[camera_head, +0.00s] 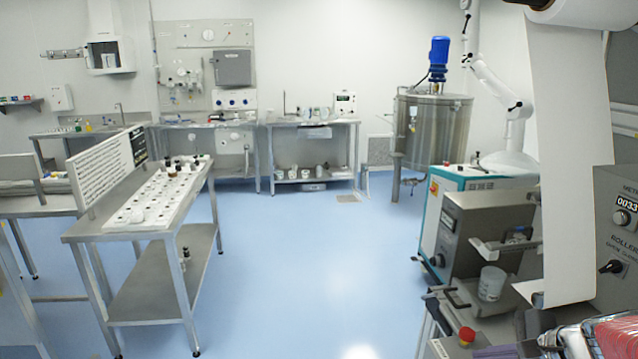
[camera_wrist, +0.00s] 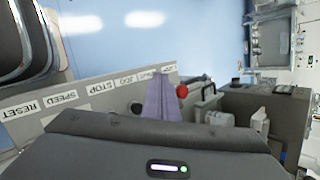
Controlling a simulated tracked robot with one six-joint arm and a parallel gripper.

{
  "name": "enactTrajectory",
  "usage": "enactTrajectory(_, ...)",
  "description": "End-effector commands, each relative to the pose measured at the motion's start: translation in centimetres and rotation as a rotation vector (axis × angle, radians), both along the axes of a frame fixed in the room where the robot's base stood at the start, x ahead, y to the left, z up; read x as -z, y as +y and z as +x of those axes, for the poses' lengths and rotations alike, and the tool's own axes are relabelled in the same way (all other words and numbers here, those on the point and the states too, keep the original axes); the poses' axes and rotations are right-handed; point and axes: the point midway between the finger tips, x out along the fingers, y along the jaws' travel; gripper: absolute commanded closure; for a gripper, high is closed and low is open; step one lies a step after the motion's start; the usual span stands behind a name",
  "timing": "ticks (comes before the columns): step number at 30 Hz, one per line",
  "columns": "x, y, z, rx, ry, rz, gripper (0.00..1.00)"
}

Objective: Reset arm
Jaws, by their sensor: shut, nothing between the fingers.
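My gripper (camera_wrist: 163,84) shows in the wrist view as a narrow purple-grey wedge. It looks shut, with nothing held, and points away over a grey control panel (camera_wrist: 75,100). The dark grey body with a small green light below it is mine. The panel carries upside-down labels, including RESET, SPEED and STOP. A red button (camera_wrist: 182,91) is just right of my gripper and a black knob (camera_wrist: 137,108) just left. I cannot tell whether the gripper touches the panel.
A white jointed arm (camera_head: 499,88) stands on a teal-edged cabinet (camera_head: 432,222) at right. A white web (camera_head: 570,150) hangs nearer, beside a grey roller panel (camera_head: 617,240). A steel table (camera_head: 150,290) stands left and a steel tank (camera_head: 435,130) at the back. The blue floor between is clear.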

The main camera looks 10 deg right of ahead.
Motion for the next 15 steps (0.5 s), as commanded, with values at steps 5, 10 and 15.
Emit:
enactTrajectory(5,-0.9,5.4,-0.3,-0.236,0.021,-0.148,1.00)
enactTrajectory(10,-1.5,9.6,-1.4,-0.451,0.032,-0.293,1.00)
enactTrajectory(15,-2.1,13.2,-2.8,-0.660,0.032,-0.441,1.00)
